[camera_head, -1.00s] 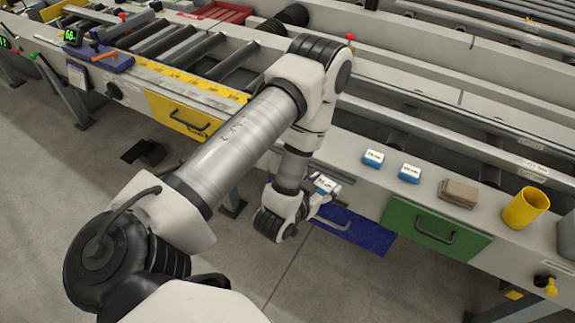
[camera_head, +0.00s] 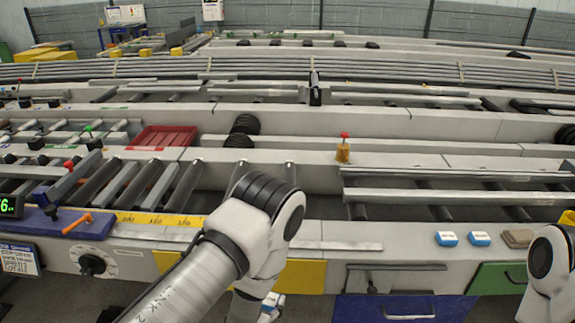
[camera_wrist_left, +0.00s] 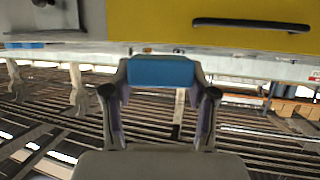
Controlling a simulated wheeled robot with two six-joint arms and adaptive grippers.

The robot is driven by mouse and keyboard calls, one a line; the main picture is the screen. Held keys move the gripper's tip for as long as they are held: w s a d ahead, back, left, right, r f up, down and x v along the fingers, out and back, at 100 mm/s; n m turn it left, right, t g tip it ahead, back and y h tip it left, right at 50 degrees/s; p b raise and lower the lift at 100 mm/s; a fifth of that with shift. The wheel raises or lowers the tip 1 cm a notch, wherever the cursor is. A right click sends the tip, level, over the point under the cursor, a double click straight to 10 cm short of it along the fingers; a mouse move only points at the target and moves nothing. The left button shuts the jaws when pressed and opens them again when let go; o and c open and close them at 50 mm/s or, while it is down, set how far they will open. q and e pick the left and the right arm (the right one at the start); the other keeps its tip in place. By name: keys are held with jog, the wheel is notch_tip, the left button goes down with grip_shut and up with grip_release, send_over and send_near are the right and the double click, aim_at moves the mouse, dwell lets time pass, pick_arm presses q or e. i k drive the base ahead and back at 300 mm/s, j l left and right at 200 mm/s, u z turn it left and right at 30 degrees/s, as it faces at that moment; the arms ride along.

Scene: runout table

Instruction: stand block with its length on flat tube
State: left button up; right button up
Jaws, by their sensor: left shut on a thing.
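My left gripper (camera_wrist_left: 161,82) is shut on a blue block (camera_wrist_left: 161,70), whose blue face spans between the fingertips in the left wrist view. In the head view the gripper and block are at the bottom edge, largely cut off and hidden by my left arm. Two similar blue-and-white blocks (camera_head: 446,238) and (camera_head: 480,238) lie on the bench's front ledge at right. Long grey flat tubes (camera_head: 455,196) lie across the rollers behind the ledge; I cannot tell which one the task names. My right gripper is out of view; only part of my right arm shows.
A brown block (camera_head: 517,238) lies right of the blue blocks. Yellow (camera_wrist_left: 250,12), blue (camera_head: 390,309) and green (camera_head: 495,279) drawer fronts line the bench. A red tray (camera_head: 162,137) and a red-topped amber item (camera_head: 343,149) stand farther back. Ledge between yellow scale and blocks looks mostly clear.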

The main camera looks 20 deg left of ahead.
aim_at(28, 170)
jog(key=k+j, duration=0.1)
jog(key=j, duration=0.95)
jog(key=k+j, duration=0.15)
jog(key=j, duration=0.35)
jog(key=k+j, duration=0.1)
jog(key=j, duration=0.95)
jog(key=k+j, duration=0.15)
jog(key=j, duration=0.4)
jog(key=k+j+z, duration=0.1)
jog(key=j, duration=0.4)
jog(key=k+j, duration=0.1)
jog(key=j, duration=0.45)
